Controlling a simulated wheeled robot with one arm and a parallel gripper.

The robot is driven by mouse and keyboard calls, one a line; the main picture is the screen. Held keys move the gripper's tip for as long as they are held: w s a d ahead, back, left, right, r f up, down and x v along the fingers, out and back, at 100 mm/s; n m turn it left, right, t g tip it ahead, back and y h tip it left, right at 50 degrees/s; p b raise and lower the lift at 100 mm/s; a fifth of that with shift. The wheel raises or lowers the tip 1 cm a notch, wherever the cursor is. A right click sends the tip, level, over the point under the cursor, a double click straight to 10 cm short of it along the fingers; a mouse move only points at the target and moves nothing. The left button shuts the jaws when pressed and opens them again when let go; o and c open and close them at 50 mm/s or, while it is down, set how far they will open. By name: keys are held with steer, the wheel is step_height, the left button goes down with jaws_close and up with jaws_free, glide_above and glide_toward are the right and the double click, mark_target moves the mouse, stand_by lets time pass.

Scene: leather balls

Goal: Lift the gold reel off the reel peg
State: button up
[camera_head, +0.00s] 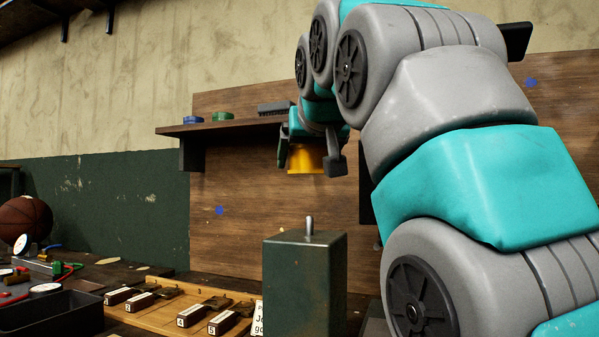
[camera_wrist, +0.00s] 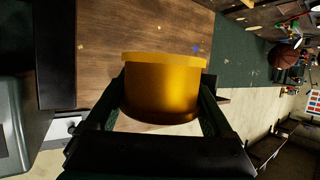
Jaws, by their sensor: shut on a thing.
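The gold reel (camera_head: 305,161) is held in the air by my gripper (camera_head: 312,154), in front of the wooden back panel. In the wrist view the reel (camera_wrist: 165,90) sits between the two fingers of my gripper (camera_wrist: 163,102), which are shut on its sides. The reel peg (camera_head: 309,225) is a short metal pin on top of a dark green block (camera_head: 304,285). The peg is bare, and the reel is above it with a clear gap. The block (camera_wrist: 22,130) also shows at the left of the wrist view.
A wall shelf (camera_head: 225,128) with blue and green items is behind the gripper, at a similar height. A wooden board (camera_head: 180,310) with numbered blocks lies at lower left, beside a black tray (camera_head: 50,315). A basketball (camera_head: 25,220) is at far left.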

steer(key=shift+s+f+b, duration=0.1)
steer(key=shift+f+b, duration=1.05)
steer(key=shift+f, duration=0.1)
steer(key=shift+f, duration=0.1)
